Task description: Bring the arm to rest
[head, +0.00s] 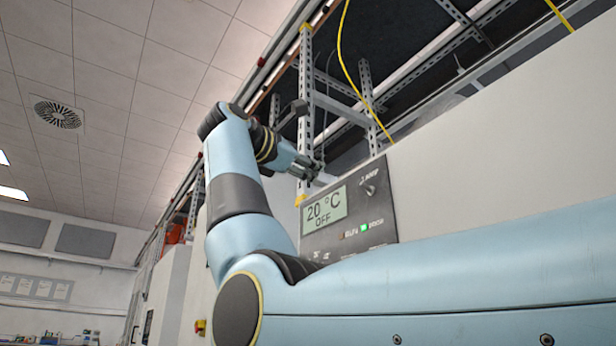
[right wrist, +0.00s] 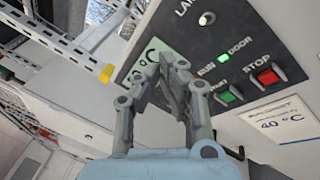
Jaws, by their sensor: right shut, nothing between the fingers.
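My right arm reaches up from the lower right in the head view. Its gripper (head: 312,168) is in front of the upper left part of a dark control panel (head: 386,226). In the right wrist view the gripper (right wrist: 172,66) has its fingers together with nothing between them, over the panel face (right wrist: 180,30). The fingers partly hide the display (right wrist: 150,50). I cannot tell whether the fingertips touch the panel. The display (head: 325,210) reads 20 °C and OFF in the head view. My left gripper is not in view.
The panel has a lamp knob (right wrist: 207,18), a lit green door light (right wrist: 222,58), a green button (right wrist: 231,94) and a red stop button (right wrist: 268,76). A 40 °C placard (right wrist: 283,120) is below. A metal frame (head: 306,110) and yellow cable (head: 343,50) are close by.

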